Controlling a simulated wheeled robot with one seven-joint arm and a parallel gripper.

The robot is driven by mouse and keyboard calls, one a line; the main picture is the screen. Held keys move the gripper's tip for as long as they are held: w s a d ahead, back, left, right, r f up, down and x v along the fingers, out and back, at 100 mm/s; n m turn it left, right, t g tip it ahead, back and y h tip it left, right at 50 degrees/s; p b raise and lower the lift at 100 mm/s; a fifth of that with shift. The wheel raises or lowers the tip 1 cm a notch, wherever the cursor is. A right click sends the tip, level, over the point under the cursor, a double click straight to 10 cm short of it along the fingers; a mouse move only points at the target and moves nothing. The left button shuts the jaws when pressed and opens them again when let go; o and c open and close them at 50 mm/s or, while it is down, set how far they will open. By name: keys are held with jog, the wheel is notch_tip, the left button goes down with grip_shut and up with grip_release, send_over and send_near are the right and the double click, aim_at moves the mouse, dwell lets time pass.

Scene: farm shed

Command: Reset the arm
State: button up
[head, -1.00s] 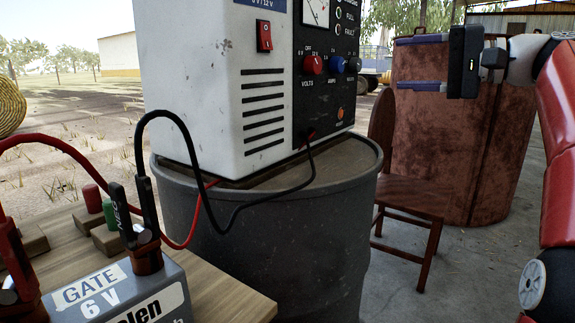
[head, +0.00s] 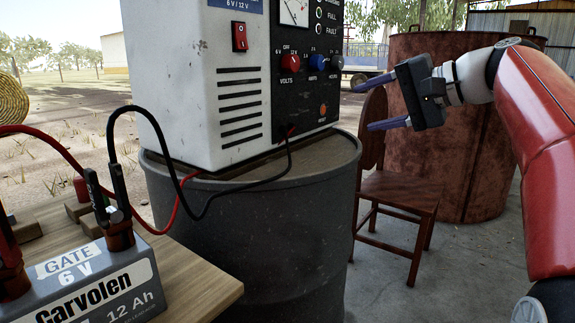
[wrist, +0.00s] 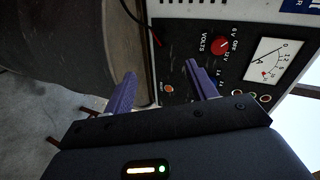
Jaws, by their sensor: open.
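My gripper (head: 376,110) is open and empty, held in the air to the right of the battery charger, in front of the rusty tank. Its two purple fingers (wrist: 160,88) point toward the charger's dark panel in the wrist view. My red arm (head: 545,140) comes in from the right. The white battery charger (head: 195,90) stands on a grey drum (head: 270,235). Its black clamp (head: 118,195) and red clamp (head: 8,250) are on the terminals of a 6 V battery (head: 95,285).
The battery is on a wooden table (head: 200,280) at the lower left, near small wooden blocks (head: 85,210). A wooden chair (head: 395,195) stands right of the drum, before a large rusty tank (head: 465,190). A hay bale (head: 10,100) is at the far left.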

jog(key=s+a+f+g+h, duration=0.1)
jog(key=s+a+f+h, duration=0.2)
jog(key=f, duration=0.4)
jog(key=s+a+f+g+h, duration=0.1)
jog(key=s+a+f+h, duration=0.1)
jog(key=s+f, duration=0.45)
jog(key=s+d+f+n+h, duration=0.2)
jog(key=s+f+h, duration=0.1)
jog(key=s+f, duration=0.4)
jog(key=s+d+f+n+h+p, duration=0.1)
jog(key=s+d+f+n+h, duration=0.1)
jog(key=s+f, duration=0.6)
notch_tip(320, 180, down, 5)
jog(key=shift+s+d+f+n+g+h, duration=0.1)
jog(key=shift+s+d+n+g+h, duration=0.25)
jog(key=shift+n, duration=0.35)
jog(key=shift+w, duration=0.15)
